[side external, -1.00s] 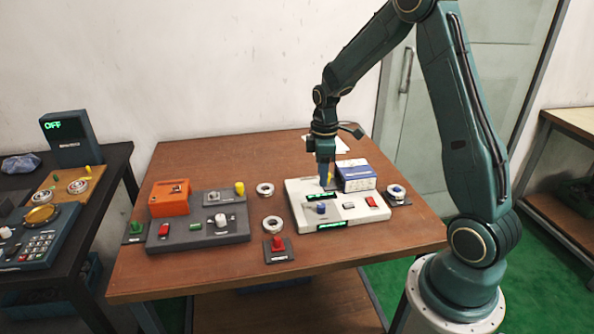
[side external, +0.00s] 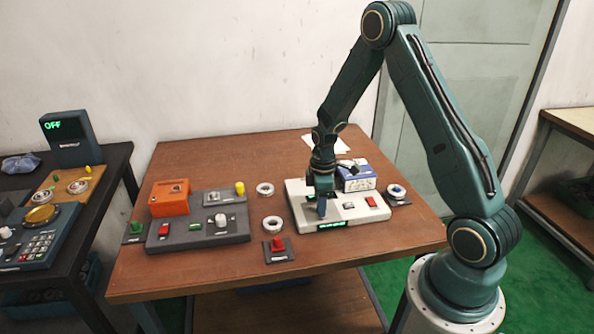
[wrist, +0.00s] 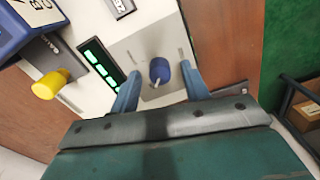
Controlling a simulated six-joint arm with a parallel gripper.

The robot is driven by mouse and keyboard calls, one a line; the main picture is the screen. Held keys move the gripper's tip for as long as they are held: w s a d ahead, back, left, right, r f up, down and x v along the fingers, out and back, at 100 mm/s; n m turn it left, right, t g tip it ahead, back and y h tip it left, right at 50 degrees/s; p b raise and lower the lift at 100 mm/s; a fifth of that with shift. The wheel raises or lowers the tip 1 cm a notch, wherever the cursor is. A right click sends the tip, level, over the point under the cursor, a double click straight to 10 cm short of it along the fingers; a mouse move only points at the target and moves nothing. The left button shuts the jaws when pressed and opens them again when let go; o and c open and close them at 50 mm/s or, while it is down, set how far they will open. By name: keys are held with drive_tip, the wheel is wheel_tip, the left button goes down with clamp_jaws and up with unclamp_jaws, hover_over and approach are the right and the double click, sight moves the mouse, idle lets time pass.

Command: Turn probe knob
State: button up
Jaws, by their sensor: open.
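A white panel (side external: 300,219) sits on the brown table. A blue knob (wrist: 159,70) with a pale pointer stands on a grey plate of the panel in the wrist view. My gripper (wrist: 160,76) is open, with one blue finger on each side of the knob. I cannot tell whether either finger touches it.
A yellow knob (wrist: 48,84) and a blue-white box (side external: 358,178) are at the panel's back. A red switch (side external: 371,202) is at its right. Left of it are bearing rings (side external: 273,224), a red knob (side external: 278,243), a dark panel (side external: 190,241) and an orange box (side external: 170,198).

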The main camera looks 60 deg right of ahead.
drive_tip(key=c, duration=1)
drive_tip(key=shift+m, duration=0.6)
drive_tip(key=m, duration=0.3)
drive_tip(key=shift+m, duration=0.3)
drive_tip(key=m, duration=0.4)
drive_tip(key=shift+m, duration=0.3)
drive_tip(key=m, duration=0.8)
drive_tip(key=shift+m+t, duration=0.3)
